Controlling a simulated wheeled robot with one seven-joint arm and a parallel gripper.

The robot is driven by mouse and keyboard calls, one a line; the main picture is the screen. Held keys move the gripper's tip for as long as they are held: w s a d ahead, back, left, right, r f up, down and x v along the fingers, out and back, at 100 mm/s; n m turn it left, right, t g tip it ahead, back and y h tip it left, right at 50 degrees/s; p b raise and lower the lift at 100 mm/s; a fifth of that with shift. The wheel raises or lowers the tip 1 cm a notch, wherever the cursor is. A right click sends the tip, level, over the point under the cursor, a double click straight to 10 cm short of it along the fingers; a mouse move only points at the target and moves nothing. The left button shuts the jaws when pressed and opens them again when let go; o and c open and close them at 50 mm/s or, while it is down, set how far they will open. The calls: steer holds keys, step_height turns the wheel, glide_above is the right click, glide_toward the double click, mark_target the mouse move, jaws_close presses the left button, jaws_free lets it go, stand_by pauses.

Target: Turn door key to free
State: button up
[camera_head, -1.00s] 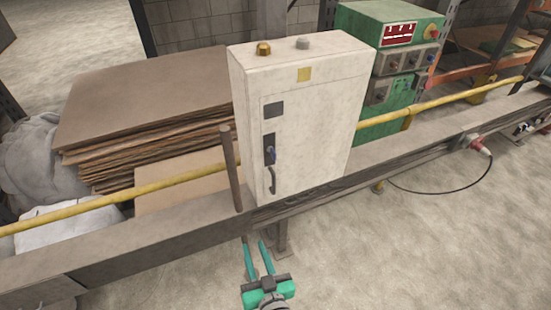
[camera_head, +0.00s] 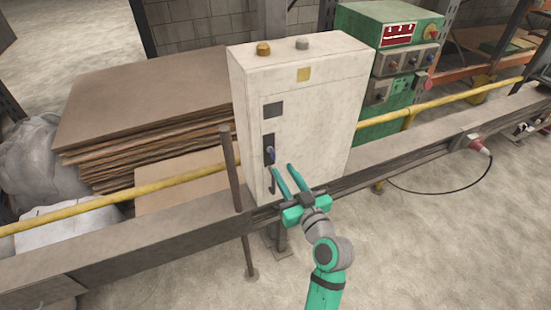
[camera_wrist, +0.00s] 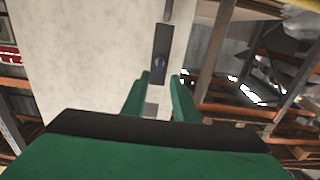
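The white cabinet (camera_head: 330,110) has a door with a dark lock plate (camera_head: 268,141) on its front. A small blue key (camera_head: 271,155) sits in the plate's lower part. The key also shows in the wrist view (camera_wrist: 160,63), just beyond and between the fingertips. A dark curved door handle (camera_head: 271,184) is below the plate, partly behind a finger. My gripper (camera_head: 282,168) is open and empty in front of the door, just below and right of the key. In the wrist view my gripper's two green fingers (camera_wrist: 161,84) stand apart; contact with the key is not visible.
A brown upright post (camera_head: 231,165) stands left of the cabinet. A yellow rail (camera_head: 150,187) runs behind it. Stacked boards (camera_head: 150,100) lie at left, and a green control box (camera_head: 390,30) stands at right. The floor in front is clear.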

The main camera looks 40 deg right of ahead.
mark_target(275, 157)
steer(key=x, duration=0.5)
steer(key=shift+w+d, duration=0.1)
steer(key=shift+w, duration=0.3)
steer(key=shift+w+d, duration=0.35)
steer(key=shift+w, duration=0.25)
steer(key=shift+a, duration=0.1)
jaws_close()
